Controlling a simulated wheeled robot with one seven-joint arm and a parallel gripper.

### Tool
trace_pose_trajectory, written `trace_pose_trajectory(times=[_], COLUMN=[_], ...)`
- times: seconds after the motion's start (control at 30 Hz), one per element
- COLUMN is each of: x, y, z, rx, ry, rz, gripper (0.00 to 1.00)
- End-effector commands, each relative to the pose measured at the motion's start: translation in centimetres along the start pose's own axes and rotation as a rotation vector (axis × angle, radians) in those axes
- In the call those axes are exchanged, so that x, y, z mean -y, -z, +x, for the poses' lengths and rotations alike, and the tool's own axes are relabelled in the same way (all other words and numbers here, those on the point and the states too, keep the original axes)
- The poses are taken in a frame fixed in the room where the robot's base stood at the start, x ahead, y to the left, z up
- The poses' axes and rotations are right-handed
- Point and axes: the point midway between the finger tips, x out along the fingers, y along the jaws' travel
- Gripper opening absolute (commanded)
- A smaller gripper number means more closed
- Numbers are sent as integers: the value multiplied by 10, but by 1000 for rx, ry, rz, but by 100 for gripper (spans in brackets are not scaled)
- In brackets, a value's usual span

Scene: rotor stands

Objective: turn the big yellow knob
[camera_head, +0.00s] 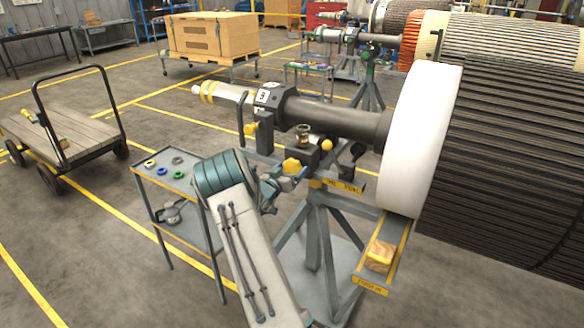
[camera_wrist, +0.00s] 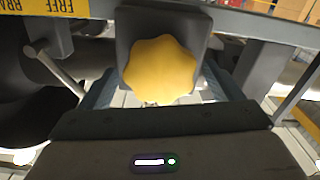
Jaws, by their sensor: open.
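The big yellow knob (camera_head: 291,166) has a lobed rim and sits on the front of a dark block on the rotor stand. In the wrist view the knob (camera_wrist: 160,70) fills the upper middle, face towards the camera. My gripper (camera_head: 284,180) is right at the knob in the head view. In the wrist view its two blue-grey fingers reach up on the left and right of the knob, apart, with gaps visible beside it. I cannot tell whether the fingertips reach alongside the rim.
Smaller yellow knobs (camera_head: 326,144) and (camera_head: 250,129) are nearby on the stand. A black ball-ended lever (camera_head: 357,151) stands to the right. A small brass-topped cup (camera_head: 303,134) is above. A grey tool cart (camera_head: 150,185) stands left; a wooden block (camera_head: 380,255) lies on a lower ledge.

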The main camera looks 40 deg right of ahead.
Motion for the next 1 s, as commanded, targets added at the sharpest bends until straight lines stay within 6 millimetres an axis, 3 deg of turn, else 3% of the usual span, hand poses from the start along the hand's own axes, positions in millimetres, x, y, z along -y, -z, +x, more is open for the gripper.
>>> trace_pose_trajectory(times=[0.2,0.47,0.63,0.67,1.0], x=[0,0,0,0,0], y=[0,0,0,0,-3], z=[14,15,15,15,15], rx=[0,0,0,0,0], ry=[0,1,0,0,0], rz=[-1,-1,-1,-1,36], gripper=[86,86,44,41,41])
